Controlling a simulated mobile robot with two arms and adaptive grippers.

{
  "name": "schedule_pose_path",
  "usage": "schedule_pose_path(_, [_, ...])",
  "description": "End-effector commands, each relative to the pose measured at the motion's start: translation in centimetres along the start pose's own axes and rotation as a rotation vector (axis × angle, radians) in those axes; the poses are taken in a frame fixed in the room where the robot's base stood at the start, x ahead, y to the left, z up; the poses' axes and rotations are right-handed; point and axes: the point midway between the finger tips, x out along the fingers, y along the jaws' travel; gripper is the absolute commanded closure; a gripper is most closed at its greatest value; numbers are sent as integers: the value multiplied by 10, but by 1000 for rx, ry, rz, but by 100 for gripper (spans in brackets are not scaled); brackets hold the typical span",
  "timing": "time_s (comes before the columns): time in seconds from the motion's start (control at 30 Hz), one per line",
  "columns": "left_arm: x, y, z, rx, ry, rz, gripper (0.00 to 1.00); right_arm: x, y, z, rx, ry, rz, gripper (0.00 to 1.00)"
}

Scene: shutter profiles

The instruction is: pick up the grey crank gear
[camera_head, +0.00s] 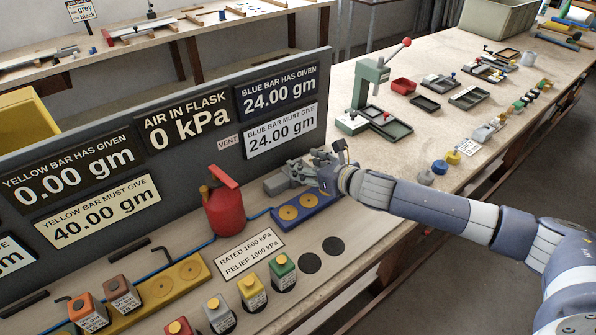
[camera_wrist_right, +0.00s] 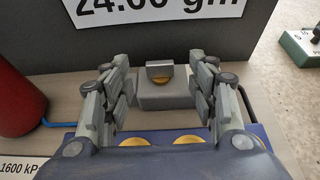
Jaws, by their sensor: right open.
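I cannot pick out a grey crank gear with certainty in either view. My right gripper (camera_head: 308,172) reaches in from the right over the blue bar (camera_head: 313,206), beside the grey display board. In the right wrist view, the right gripper (camera_wrist_right: 159,88) is open, its two fingers wide apart and nothing between them. Beyond the fingertips, roughly centred between them, stands a grey block (camera_wrist_right: 160,97) with a small upright grey plate and a brass-coloured round part. The same block (camera_head: 274,186) is partly hidden by the fingers in the head view. My left gripper is not in view.
A red flask (camera_head: 224,207) stands left of the blue bar. The display board (camera_head: 200,95) rises close behind. Several coloured labelled blocks stand around a yellow bar (camera_head: 165,287) in front. A green lever press (camera_head: 369,88) and small trays stand farther back.

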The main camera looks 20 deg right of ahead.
Motion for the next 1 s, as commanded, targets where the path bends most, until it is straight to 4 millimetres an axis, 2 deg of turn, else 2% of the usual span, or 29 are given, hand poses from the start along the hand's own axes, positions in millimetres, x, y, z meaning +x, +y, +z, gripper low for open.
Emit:
schedule_pose_path(0.1, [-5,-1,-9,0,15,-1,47,15,0,2,2,-1,-1,47])
schedule_pose_path(0.2, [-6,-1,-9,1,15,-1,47,24,1,1,1,0,0,47])
schedule_pose_path(0.53, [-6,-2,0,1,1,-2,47,28,0,0,1,0,0,47])
schedule_pose_path(0.57, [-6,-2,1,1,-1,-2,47,28,0,0,0,0,0,51])
schedule_pose_path(0.77, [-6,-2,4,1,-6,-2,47,28,0,0,0,0,0,97])
schedule_pose_path(0.8, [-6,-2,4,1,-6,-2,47,28,0,0,0,1,0,100])
schedule_pose_path(1.0, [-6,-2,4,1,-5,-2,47,28,0,2,0,-3,0,100])
